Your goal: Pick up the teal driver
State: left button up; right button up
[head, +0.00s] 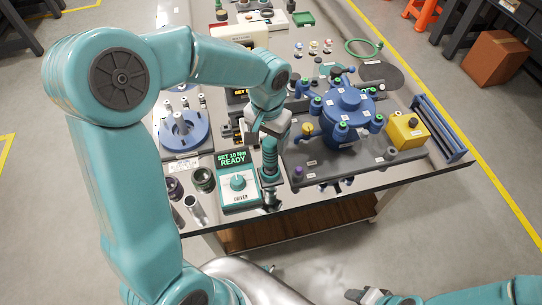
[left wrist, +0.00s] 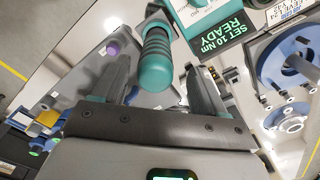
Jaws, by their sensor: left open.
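The teal driver (head: 270,158) stands upright, with a ribbed handle, at the right side of a teal and white driver station (head: 238,186) whose screen reads "SET 10 Nm READY". My left gripper (head: 269,134) is open, just above and around the top of the driver in the head view. In the left wrist view the driver's handle (left wrist: 156,62) lies between the two spread fingers, with gaps visible on both sides. My right gripper (head: 376,297) is at the bottom edge, away from the table; its jaw state is unclear.
A blue valve body (head: 348,103) with green-capped ports sits on a dark plate right of the driver. A yellow box (head: 407,131) is beyond it. Dark cups (head: 203,179) and a metal cylinder (head: 194,207) stand left of the station. A blue ring fixture (head: 184,133) is behind.

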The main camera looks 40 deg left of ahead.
aim_at(270, 159)
pick_arm(q)
jog(key=f, duration=0.4)
jog(key=shift+d, duration=0.25)
jog(key=shift+w+f, duration=0.1)
jog(key=shift+f, duration=0.25)
jog(key=c, duration=1.2)
jog(key=shift+r, duration=0.1)
jog(key=shift+c, duration=0.3)
jog(key=shift+r, duration=0.1)
